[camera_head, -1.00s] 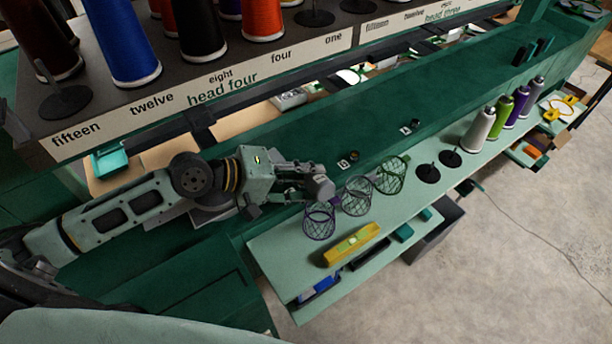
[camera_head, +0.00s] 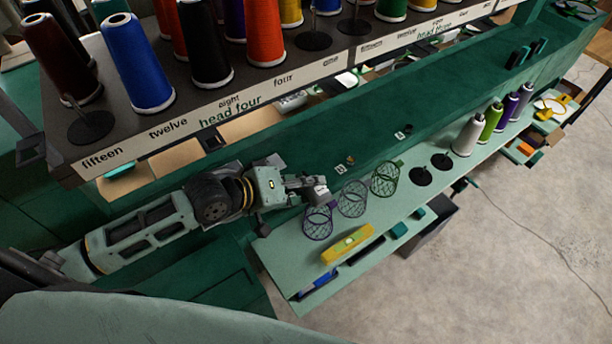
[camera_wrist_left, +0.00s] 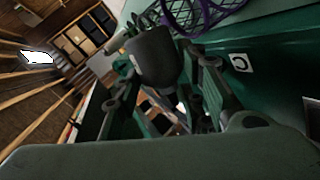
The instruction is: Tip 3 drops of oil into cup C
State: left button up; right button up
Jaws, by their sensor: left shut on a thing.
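My left gripper (camera_head: 300,190) is shut on a dark grey, rounded object, probably the oil container (camera_wrist_left: 155,55). In the left wrist view it sits between the fingers and looks tilted. In the head view the gripper is by the green ledge, near the baskets. A white tag marked C (camera_wrist_left: 240,62) is on the green surface right of the fingers in the wrist view. Cup C itself is not clearly visible there. In the head view two small dark cups (camera_head: 350,160) (camera_head: 407,129) stand by tags too small to read. No drops are visible. My right gripper is not in view.
Purple (camera_head: 318,222), grey (camera_head: 352,199) and green (camera_head: 385,179) mesh baskets stand along the pale shelf. A yellow level (camera_head: 347,244) lies in front of them. Thread cones (camera_head: 467,136) stand farther right. The labelled spool rack (camera_head: 230,100) is above my arm.

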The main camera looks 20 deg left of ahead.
pick_arm(q)
jog(key=shift+f, duration=0.1)
dwell(0.3)
notch_tip(320, 180, up, 2)
jog(key=m+t+y, duration=0.2)
jog(key=shift+d+m, duration=0.1)
jog(key=shift+m, duration=0.3)
notch_tip(320, 180, up, 2)
jog(key=shift+r+m+t+y, duration=0.1)
jog(key=shift+m+t+y, duration=0.7)
jog(key=shift+m, duration=0.4)
